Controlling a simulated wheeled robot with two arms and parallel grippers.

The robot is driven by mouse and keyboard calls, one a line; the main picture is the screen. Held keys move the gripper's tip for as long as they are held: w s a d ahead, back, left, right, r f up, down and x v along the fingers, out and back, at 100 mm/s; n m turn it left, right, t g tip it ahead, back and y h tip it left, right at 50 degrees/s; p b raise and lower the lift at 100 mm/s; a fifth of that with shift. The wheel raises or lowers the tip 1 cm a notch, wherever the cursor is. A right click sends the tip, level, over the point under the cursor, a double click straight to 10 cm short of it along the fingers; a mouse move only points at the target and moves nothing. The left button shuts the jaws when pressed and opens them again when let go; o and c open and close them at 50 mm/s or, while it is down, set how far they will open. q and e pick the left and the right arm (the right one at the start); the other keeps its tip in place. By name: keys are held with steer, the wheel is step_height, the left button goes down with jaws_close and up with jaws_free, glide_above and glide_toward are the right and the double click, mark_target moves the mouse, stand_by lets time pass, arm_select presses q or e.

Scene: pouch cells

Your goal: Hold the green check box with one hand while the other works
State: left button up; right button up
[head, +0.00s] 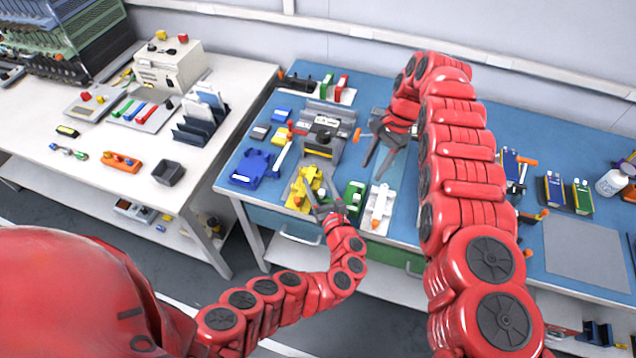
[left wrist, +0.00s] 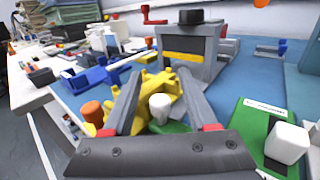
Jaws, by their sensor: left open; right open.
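A green box (head: 354,194), most likely the check box, lies near the front edge of the blue bench. In the left wrist view a green box (left wrist: 252,130) with a white label and white knob is right of the fingers. My left gripper (head: 317,186) is open over the yellow fixture (head: 300,192), left of the green box. In the left wrist view the yellow fixture (left wrist: 157,92) and a white knob over a small green part show between the open fingers (left wrist: 160,78). My right gripper (head: 374,170) is open and empty, above the bench behind the green box.
A grey machine (head: 322,142) stands behind the yellow fixture. A blue fixture (head: 251,168) is to its left, and a white fixture (head: 378,208) is right of the green box. A white table (head: 100,160) with parts stands left. A grey mat (head: 585,255) is bare at right.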

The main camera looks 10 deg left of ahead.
arm_select(q)
steer(key=shift+c, duration=0.2)
jaws_close()
stand_by(0.4)
